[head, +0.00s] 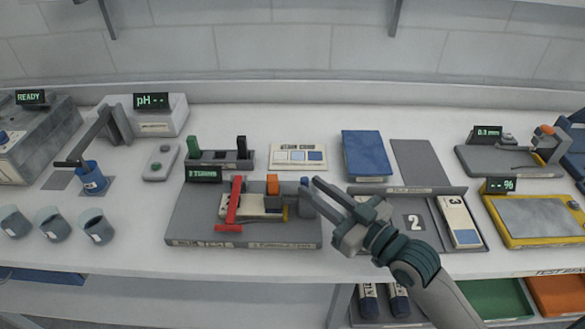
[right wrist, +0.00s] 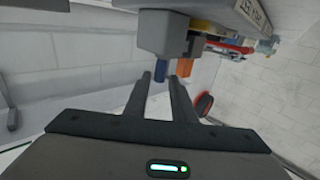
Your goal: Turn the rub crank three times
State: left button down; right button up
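The rub tester (head: 190,228) is a grey base on the bench with a red clamp bar (head: 232,205), an orange block (head: 272,186) and a small display (head: 204,174). Its crank is a grey block (head: 300,208) at the right end with an upright blue knob (head: 304,182). My right gripper (head: 314,189) reaches in from the right with its fingers apart, close to the knob. In the right wrist view the blue knob (right wrist: 160,71) lies at the gap between the fingertips of the open gripper (right wrist: 160,81); contact cannot be told. My left gripper is not in view.
A grey tray (head: 460,190) with a "2" marker and a white card (head: 459,220) lies under and beside my right arm. A blue book (head: 366,153) lies behind. Several cups (head: 52,224) stand at left. A yellow-framed scale (head: 540,215) stands at right.

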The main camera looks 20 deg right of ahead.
aim_at(302, 179)
jog(key=p+x, duration=0.1)
jog(key=x, duration=0.5)
jog(key=shift+w+a+r, duration=0.1)
jog(key=shift+w+a, duration=0.05)
jog(key=shift+w, duration=0.2)
jog(key=shift+w+a+p, duration=0.25)
jog(key=shift+w+p, duration=0.1)
jog(key=shift+w, duration=0.15)
grip_shut()
